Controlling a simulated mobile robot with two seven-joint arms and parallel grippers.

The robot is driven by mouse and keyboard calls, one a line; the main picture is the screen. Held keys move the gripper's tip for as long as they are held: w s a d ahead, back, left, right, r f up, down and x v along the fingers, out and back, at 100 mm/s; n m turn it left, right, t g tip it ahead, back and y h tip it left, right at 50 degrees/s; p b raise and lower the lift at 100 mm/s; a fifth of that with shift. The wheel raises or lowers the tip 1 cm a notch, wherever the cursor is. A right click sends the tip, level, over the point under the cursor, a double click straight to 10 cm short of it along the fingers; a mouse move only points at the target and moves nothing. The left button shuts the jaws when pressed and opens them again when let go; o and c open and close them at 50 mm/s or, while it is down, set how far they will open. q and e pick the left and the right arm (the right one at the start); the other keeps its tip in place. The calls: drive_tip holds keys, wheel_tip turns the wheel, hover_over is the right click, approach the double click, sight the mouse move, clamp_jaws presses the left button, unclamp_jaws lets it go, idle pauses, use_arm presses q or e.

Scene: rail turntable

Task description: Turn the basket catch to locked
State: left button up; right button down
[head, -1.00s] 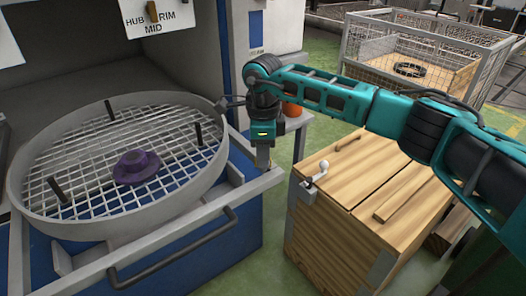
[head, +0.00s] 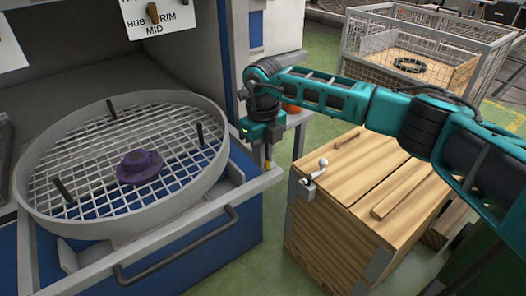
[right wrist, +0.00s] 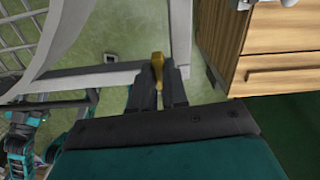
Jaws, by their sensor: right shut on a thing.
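The basket catch (right wrist: 157,66) is a small brass-yellow lever at the grey frame's corner. In the right wrist view it stands between the tips of my right gripper (right wrist: 158,82), which is shut on it. In the head view my right gripper (head: 268,158) is at the frame's right corner, with a bit of yellow at its tips. The catch's base and any marking are hidden. The round wire-mesh basket (head: 205,180) lies in the frame to the left, with a purple hat-shaped piece (head: 141,167) on its mesh.
A wooden crate (head: 335,235) with a white-knobbed lever (head: 315,172) stands close to the right of the gripper. A black handle bar (head: 175,255) runs along the frame's front. A wire cage (head: 430,45) stands behind. Green floor shows between frame and crate.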

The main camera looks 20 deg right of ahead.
drive_tip(key=shift+m, duration=0.5)
drive_tip(key=c, duration=1.1)
unclamp_jaws()
drive_tip(key=shift+c, duration=0.2)
wheel_tip(320, 180, up, 13)
